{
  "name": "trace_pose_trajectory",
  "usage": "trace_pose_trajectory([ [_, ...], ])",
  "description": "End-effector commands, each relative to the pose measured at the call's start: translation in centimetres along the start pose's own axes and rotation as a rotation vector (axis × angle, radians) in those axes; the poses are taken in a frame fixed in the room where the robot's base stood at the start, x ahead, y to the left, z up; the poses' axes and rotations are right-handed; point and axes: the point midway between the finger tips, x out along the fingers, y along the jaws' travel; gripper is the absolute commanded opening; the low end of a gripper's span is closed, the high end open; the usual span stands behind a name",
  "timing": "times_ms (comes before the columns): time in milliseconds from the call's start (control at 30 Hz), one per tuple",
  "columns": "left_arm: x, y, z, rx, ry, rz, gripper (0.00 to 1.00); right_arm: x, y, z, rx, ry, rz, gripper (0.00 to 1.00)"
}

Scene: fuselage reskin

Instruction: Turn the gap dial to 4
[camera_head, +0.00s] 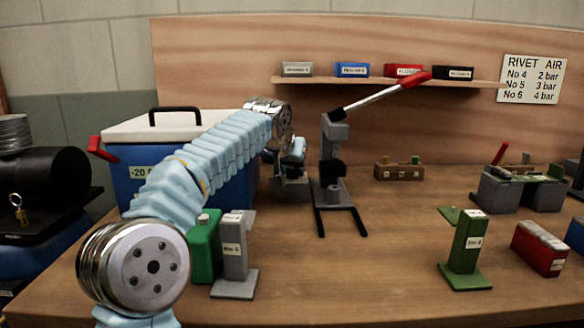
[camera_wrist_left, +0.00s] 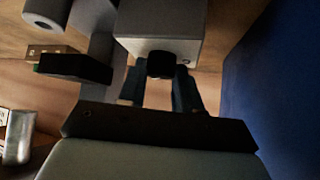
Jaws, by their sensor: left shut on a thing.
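My left arm reaches across from the lower left. My left gripper (camera_head: 290,160) is low at a small grey device (camera_head: 291,190), between the blue cooler and the lever press. In the left wrist view a black knob (camera_wrist_left: 160,66) sticks out of a pale grey block (camera_wrist_left: 185,22), and the fingers of my left gripper (camera_wrist_left: 160,92) are shut on it. I take this knob to be the gap dial. Its numbers and pointer cannot be read in either view. My right gripper is not in view.
The blue cooler (camera_head: 125,178) stands close on the left. The lever press (camera_head: 333,190), with a red-handled lever, stands close on the right. Green and grey stands (camera_head: 234,262) are in front. The middle of the wooden table (camera_head: 370,270) is clear.

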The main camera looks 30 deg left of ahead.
Motion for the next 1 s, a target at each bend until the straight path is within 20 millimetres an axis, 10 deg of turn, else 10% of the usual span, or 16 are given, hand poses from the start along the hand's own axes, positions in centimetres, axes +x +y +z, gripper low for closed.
trace_pose_trajectory([
  [667,0.04,-0.09,0.05,0.061,-0.002,0.06,0.03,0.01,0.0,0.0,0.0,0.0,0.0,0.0],
  [700,0.04,-0.09,0.05,0.061,-0.003,0.06,0.35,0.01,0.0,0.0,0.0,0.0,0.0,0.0],
  [867,0.03,-0.09,0.04,0.06,-0.002,0.06,0.59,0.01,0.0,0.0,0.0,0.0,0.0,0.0],
  [1000,0.03,-0.09,0.03,0.06,-0.002,0.06,0.59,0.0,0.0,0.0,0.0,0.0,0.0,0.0],
])
